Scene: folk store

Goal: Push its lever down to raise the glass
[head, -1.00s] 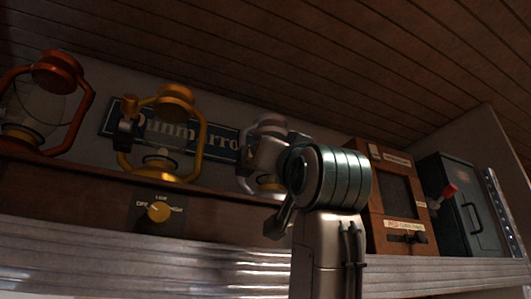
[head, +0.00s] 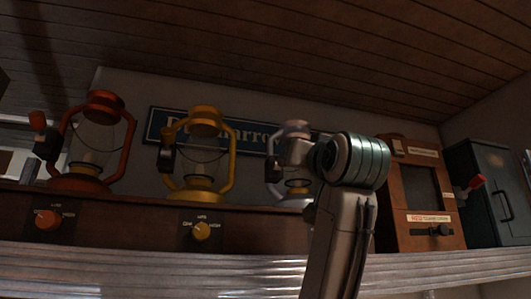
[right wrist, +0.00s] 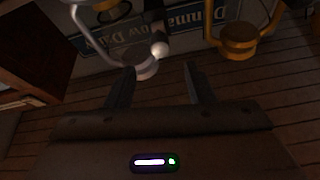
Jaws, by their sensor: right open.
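Three lanterns stand in a row on a wooden ledge: a red one (head: 97,145), a yellow one (head: 203,155) and a white one (head: 297,185) partly hidden by my right arm. The red lantern's lever has a red knob (head: 38,120) at its left; the yellow lantern has a dark lever part (head: 167,155). In the right wrist view, the white lantern (right wrist: 143,68) and yellow lantern (right wrist: 240,40) appear upside down. A pale round knob (right wrist: 160,49) shows beside the white lantern, beyond the open, empty fingers of my right gripper (right wrist: 160,88). My left gripper is not in view.
A red dial (head: 48,219) and a yellow dial (head: 201,231) sit on the ledge front. A wooden cabinet (head: 395,220) and a dark metal box (head: 490,195) stand at the right. A sign (head: 152,125) hangs behind the lanterns.

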